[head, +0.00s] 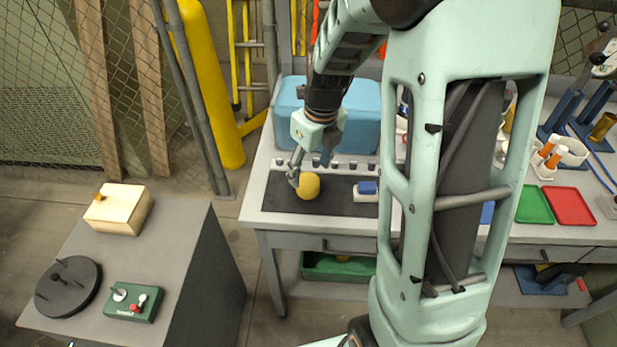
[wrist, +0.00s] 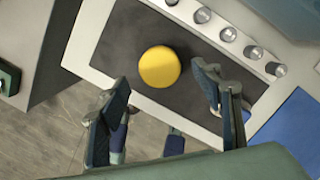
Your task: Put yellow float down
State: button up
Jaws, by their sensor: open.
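The yellow float (head: 309,186) is a round ball resting on the dark mat (head: 280,195) at the left end of the workbench. It also shows in the wrist view (wrist: 159,67), on the mat and just beyond my fingertips. My gripper (head: 294,178) is at the float's left side in the head view. In the wrist view my gripper (wrist: 160,80) has its two fingers wide apart, with clear space between each finger and the float. The gripper is open and holds nothing.
A blue case (head: 350,120) stands behind the mat. A row of small round fittings (wrist: 229,34) lines the mat's back edge. A blue block on a white base (head: 367,188) sits to the float's right. A grey cabinet (head: 185,240) stands at the left.

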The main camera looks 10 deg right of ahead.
aim_at(313, 184)
notch_tip(313, 184, up, 6)
jog(key=shift+s+d+r, duration=0.2)
jog(key=shift+s+d, duration=0.05)
jog(key=shift+s, duration=0.2)
